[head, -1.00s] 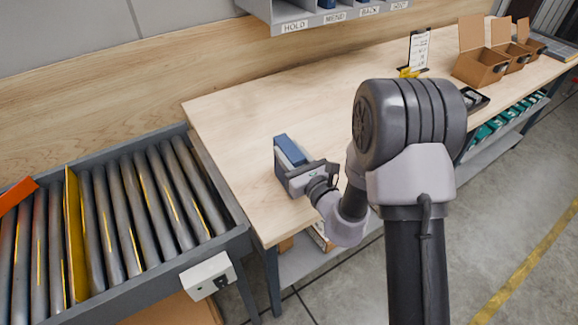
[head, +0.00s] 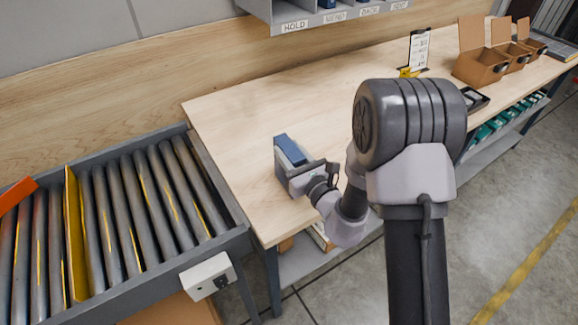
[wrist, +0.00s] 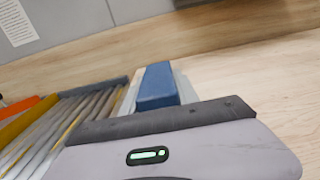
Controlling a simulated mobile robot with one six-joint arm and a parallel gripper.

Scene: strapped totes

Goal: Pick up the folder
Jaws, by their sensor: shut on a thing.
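The blue folder (head: 290,150) is at my gripper (head: 285,164), over the near-left part of the wooden table. In the wrist view the folder (wrist: 157,86) shows as a blue block past the dark edge of my gripper. My gripper is shut on it. The fingers are mostly hidden, and I cannot tell whether the folder touches the tabletop.
A roller conveyor (head: 215,255) with a yellow divider (head: 75,235) adjoins the table (head: 235,120) at left. Open cardboard boxes (head: 480,68), a sign stand (head: 418,52) and a dark tray (head: 474,99) stand at the right. A labelled shelf (head: 310,22) hangs above. The table's middle is clear.

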